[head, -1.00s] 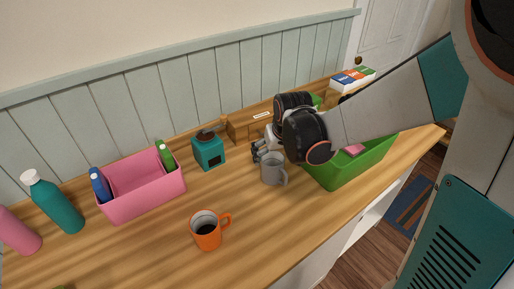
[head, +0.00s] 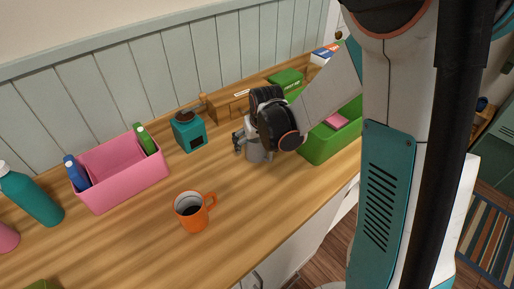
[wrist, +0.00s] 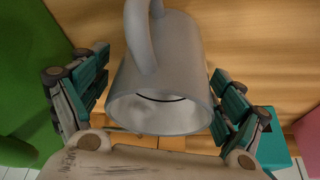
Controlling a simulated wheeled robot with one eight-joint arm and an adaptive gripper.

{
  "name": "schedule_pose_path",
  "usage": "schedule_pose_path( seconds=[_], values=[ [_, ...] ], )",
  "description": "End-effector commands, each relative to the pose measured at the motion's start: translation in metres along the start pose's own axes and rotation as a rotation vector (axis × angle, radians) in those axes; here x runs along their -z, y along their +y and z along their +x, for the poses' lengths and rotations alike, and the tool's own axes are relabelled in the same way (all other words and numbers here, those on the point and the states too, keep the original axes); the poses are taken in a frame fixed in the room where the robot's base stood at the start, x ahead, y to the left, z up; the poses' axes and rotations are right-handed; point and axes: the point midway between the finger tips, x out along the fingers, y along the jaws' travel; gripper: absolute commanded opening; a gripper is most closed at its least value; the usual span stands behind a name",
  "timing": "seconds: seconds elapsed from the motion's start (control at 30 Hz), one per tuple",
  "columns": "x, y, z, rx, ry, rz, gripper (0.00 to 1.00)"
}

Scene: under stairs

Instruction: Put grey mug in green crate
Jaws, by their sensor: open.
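The grey mug (head: 258,153) stands on the wooden counter, left of the green crate, partly hidden behind my gripper (head: 241,143). In the wrist view the grey mug (wrist: 165,75) lies between my two open fingers, its rim toward the camera and its handle at the top. A gap shows between the mug and the left finger; the right finger is very close, and I cannot tell if it touches. The green crate (head: 318,150) stands right of my gripper, with something pink inside; my arm hides part of it.
An orange mug (head: 192,214) stands in front on the counter. A teal grinder (head: 188,133), a pink bin (head: 128,183) with bottles and a teal bottle (head: 32,197) are to the left. A wooden box (head: 232,106) stands behind my gripper. The counter's middle is clear.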

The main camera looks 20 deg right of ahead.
Motion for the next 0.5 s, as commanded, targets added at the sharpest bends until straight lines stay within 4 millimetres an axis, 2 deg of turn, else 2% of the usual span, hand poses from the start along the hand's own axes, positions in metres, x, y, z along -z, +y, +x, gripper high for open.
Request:
schedule_pose_path(
  seconds=[0.03, 0.2, 0.3, 0.33, 0.37, 0.5],
  values=[
    [0.0001, 0.0, -0.0003, 0.0, 0.0, 0.0, 0.89],
    [0.0001, 0.0, -0.0004, 0.0, 0.0, 0.0, 0.5],
    [0.0001, 0.0, -0.0004, 0.0, 0.0, 0.0, 0.3],
    [0.0001, 0.0, -0.0004, 0.0, 0.0, 0.0, 0.3],
    [0.0002, 0.0, -0.0005, 0.0, 0.0, 0.0, 0.26],
    [0.0002, 0.0, -0.0005, 0.0, 0.0, 0.0, 0.26]
  ],
)
